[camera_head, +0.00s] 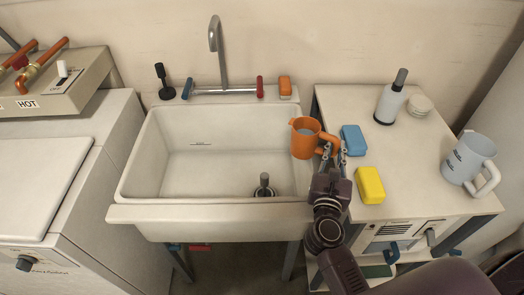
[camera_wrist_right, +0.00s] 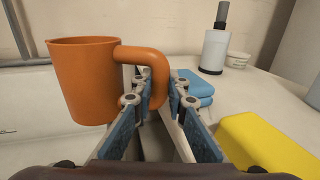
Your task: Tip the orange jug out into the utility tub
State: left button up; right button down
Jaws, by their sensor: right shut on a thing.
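The orange jug (camera_head: 305,138) is upright or nearly so, over the right rim of the white utility tub (camera_head: 135,178). Its handle points right. My right gripper (camera_head: 334,150) is shut on the jug's handle. In the right wrist view the jug (camera_wrist_right: 85,85) is at the left, and the blue-padded fingers (camera_wrist_right: 147,100) sit on either side of the handle. My left gripper is not in view.
A blue sponge (camera_head: 354,139), a yellow sponge (camera_head: 370,185), a bottle (camera_head: 390,103) and a grey-blue jug (camera_head: 468,158) stand on the right-hand table. The faucet (camera_head: 218,60) rises behind the tub. A dark stopper-like object (camera_head: 264,188) is in the tub's front; its left and middle are clear.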

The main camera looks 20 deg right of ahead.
aim_at(333, 142)
jog(key=shift+s+a+r, duration=0.1)
jog(key=shift+r, duration=0.1)
jog(key=shift+a+r+n, duration=0.1)
jog(key=shift+r+n, duration=0.2)
jog(key=shift+r, duration=0.05)
jog(key=shift+a+r+n+t+p, duration=0.4)
jog(key=shift+a+r+n+p, duration=0.15)
jog(key=shift+r+n, duration=0.2)
jog(key=n, duration=0.1)
jog(key=a+n, duration=0.1)
jog(key=w+a+n+t, duration=0.1)
jog(key=shift+a+r+b, duration=0.25)
jog(key=shift+r+b, duration=0.1)
jog(key=shift+r, duration=0.05)
jog(key=shift+w+a+r+n+t, duration=0.15)
jog(key=shift+a+n, duration=0.2)
jog(key=shift+n, duration=0.2)
jog(key=shift+w+a+n+t, duration=0.1)
jog(key=shift+a+n+t, duration=0.05)
jog(key=shift+a+n, duration=0.3)
jog(key=shift+a+n, duration=0.15)
jog(key=shift+n, duration=0.1)
